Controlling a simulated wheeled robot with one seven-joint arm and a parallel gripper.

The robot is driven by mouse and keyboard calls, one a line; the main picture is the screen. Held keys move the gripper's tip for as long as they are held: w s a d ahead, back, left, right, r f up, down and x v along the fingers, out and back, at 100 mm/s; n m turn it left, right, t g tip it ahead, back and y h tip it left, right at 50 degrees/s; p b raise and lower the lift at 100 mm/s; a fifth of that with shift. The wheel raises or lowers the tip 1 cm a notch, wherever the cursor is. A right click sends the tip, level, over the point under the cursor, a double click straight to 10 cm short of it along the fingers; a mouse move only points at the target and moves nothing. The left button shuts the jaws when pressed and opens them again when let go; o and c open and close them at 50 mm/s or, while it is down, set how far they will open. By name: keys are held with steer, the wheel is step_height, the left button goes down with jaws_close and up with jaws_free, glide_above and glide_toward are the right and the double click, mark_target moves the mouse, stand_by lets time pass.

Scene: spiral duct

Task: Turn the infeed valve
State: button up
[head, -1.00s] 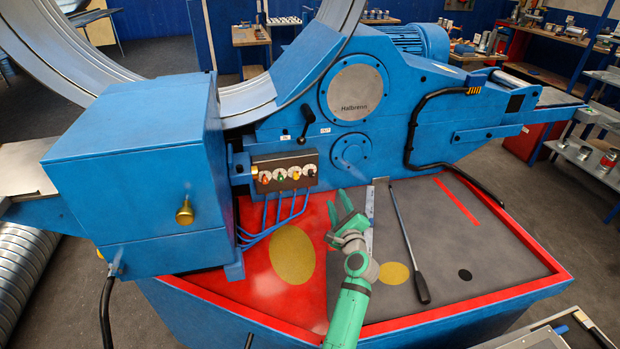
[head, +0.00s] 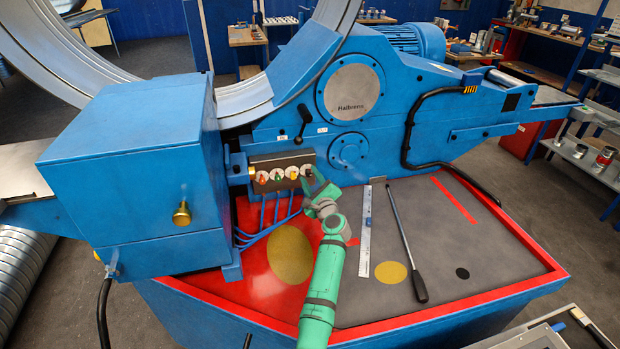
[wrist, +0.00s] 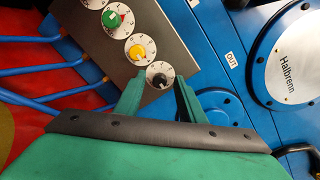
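A grey control panel (head: 282,162) on the blue machine carries a row of valve knobs on white dials. From left to right they are a red knob (head: 262,178), a green knob (head: 277,176), a yellow knob (head: 293,174) and a black knob (head: 307,170). I cannot read which one is the infeed valve. My green gripper (head: 311,181) is at the panel's right end. In the wrist view its open fingers (wrist: 158,88) point at the black knob (wrist: 159,78), which shows between the fingertips. I cannot tell whether they touch it. The yellow knob (wrist: 138,52) is just up-left.
Blue hoses (head: 275,214) run down from the panel. A black lever (head: 305,120) stands above it. A steel ruler (head: 365,235) and a long black-handled bar (head: 408,245) lie on the red-rimmed machine bed. A large metal ring arches overhead.

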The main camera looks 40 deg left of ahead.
steer(key=shift+w+a, duration=0.15)
steer(key=shift+a, duration=0.1)
steer(key=shift+c, duration=0.2)
jaws_close()
